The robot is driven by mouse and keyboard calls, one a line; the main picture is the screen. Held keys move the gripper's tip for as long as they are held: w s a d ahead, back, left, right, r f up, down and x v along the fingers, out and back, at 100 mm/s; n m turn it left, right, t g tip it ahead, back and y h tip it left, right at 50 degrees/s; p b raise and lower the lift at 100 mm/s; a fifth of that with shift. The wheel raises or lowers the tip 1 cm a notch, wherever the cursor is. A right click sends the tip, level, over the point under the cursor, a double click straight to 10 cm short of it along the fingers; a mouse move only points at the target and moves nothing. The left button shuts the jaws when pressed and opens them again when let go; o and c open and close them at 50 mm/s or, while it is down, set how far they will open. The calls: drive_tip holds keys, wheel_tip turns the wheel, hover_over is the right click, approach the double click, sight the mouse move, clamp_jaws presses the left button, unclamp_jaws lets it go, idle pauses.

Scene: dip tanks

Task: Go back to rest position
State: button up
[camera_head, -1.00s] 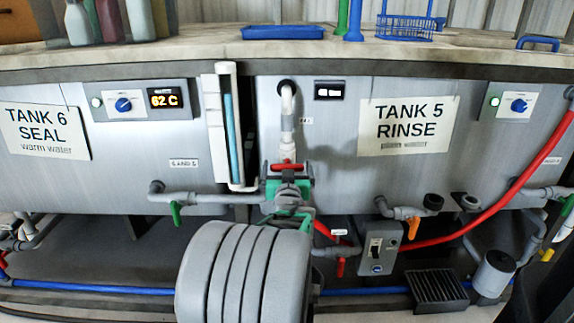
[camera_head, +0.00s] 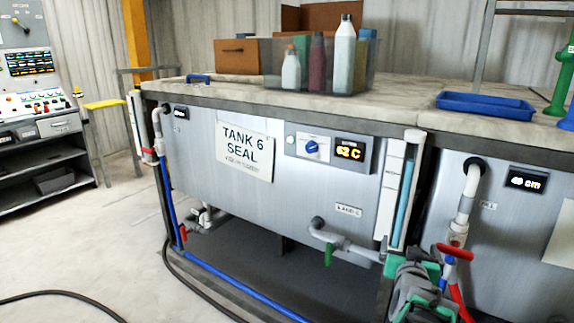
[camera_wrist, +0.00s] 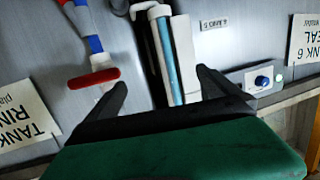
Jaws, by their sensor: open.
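My gripper (camera_head: 414,270) is at the lower right of the head view, in front of the gap between the two tanks, just left of and below a red valve handle (camera_head: 455,252). In the wrist view my gripper (camera_wrist: 162,80) has its two dark fingers apart with nothing held between them. The red handle (camera_wrist: 93,78) lies outside the left finger there. The level tube (camera_wrist: 165,55) shows beyond the space between the fingers. Whether any finger touches the pipework cannot be told.
Tank 6 (camera_head: 190,150) stands in the middle, with a bin of bottles (camera_head: 372,75) and a blue tray (camera_head: 487,105) on the worktop above. A control console (camera_head: 40,95) and yellow stool (camera_head: 105,103) stand at left. Floor (camera_head: 90,240) there is mostly clear, with a black cable (camera_head: 62,293).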

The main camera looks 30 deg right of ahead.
drive_tip(key=w+a+r+n+y+p, duration=0.35)
drive_tip(key=w+a+r+p, duration=0.2)
drive_tip(key=a, duration=0.45)
drive_tip(key=w+a+r+n+y+p, duration=0.2)
drive_tip(key=w+a+r+y+p, duration=0.4)
drive_tip(key=a, duration=0.5)
drive_tip(key=s+a+r+n+g+y+p, duration=0.1)
drive_tip(key=s+a+r+g+p, duration=0.1)
drive_tip(key=a, duration=0.5)
drive_tip(key=s+a+r+n+g+p, duration=0.2)
drive_tip(key=s+a+r+p, duration=0.1)
drive_tip(key=s+a+p, duration=0.3)
drive_tip(key=s+a+r+n+g+y+p, duration=0.1)
drive_tip(key=s+a+r+n+g+p, duration=0.1)
drive_tip(key=a+p, duration=0.4)
drive_tip(key=s+a+r, duration=0.1)
drive_tip(key=s+a, duration=0.1)
drive_tip(key=a, duration=0.2)
drive_tip(key=shift+r+g+y+p, duration=0.3)
drive_tip(key=shift+r+g+y, duration=0.05)
drive_tip(key=shift+g, duration=0.05)
drive_tip(key=shift+w+d, duration=0.1)
drive_tip(key=shift+d, duration=0.05)
